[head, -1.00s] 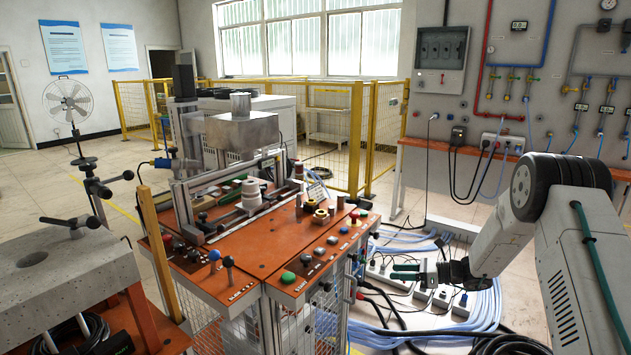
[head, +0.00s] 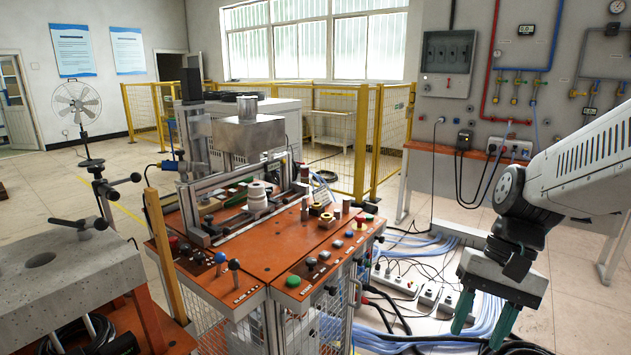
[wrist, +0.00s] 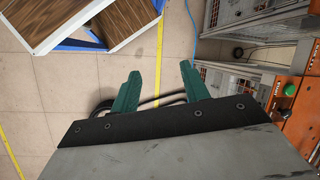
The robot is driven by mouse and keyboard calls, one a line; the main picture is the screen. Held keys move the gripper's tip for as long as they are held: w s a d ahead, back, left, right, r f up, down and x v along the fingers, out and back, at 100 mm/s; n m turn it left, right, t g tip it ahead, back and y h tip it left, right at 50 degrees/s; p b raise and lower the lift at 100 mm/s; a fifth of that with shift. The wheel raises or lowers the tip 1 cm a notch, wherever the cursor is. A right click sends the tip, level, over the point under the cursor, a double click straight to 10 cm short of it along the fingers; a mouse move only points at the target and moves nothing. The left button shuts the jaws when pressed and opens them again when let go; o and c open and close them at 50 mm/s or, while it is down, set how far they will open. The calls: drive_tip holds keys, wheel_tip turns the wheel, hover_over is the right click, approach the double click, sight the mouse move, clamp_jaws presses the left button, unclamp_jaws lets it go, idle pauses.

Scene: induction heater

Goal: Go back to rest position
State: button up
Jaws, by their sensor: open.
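My gripper (head: 484,318) hangs at the right of the head view, pointing down, to the right of the orange-topped heater bench (head: 235,270) and clear of it. Its two green fingers are apart with nothing between them. In the wrist view my gripper (wrist: 161,88) also shows open and empty above the tiled floor, with dark cables on the floor beyond the fingers. The bench edge with a green button (wrist: 290,89) shows at the right of the wrist view.
Power strips (head: 400,284) and blue cables lie on the floor between the bench and my gripper. A grey block on a stand (head: 60,265) is at the left. Yellow fencing (head: 361,140) stands behind. A wood-topped piece (wrist: 75,22) is at the wrist view's top left.

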drive_tip(key=s+d+r+n+t+h, duration=0.1)
drive_tip(key=s+r+n+t+h, duration=0.2)
drive_tip(key=s, duration=0.8)
drive_tip(key=shift+s+d+r+n+t, duration=0.25)
drive_tip(key=shift+r+t, duration=0.35)
drive_tip(key=shift+r, duration=0.75)
